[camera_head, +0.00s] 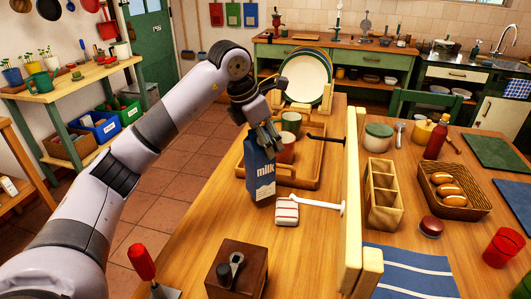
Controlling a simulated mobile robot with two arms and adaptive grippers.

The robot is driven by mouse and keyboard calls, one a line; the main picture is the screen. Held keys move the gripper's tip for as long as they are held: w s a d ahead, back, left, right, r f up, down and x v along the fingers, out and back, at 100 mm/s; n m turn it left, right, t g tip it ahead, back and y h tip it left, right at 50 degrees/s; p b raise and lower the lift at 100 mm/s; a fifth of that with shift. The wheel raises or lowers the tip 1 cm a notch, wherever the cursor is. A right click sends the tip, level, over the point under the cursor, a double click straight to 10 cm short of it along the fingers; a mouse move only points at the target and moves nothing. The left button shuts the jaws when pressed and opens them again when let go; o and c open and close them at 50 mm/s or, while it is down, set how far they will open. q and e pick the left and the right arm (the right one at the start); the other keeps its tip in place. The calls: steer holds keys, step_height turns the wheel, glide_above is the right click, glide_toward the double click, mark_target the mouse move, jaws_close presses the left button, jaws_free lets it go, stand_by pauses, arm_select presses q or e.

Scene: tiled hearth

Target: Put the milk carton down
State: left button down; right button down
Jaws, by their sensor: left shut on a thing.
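My right gripper is not in view.
The wooden tray (306,183) holds a green cup (291,122) and a reddish cup (286,152). A dark wooden grinder box (237,275) stands nearer. A cream divider (351,200) runs along the right. Bare tabletop lies front left.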

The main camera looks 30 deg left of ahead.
arm_select(q)
steer(key=shift+f, duration=1.9)
steer(key=c, duration=0.7)
jaws_free()
steer(key=shift+f, duration=0.15)
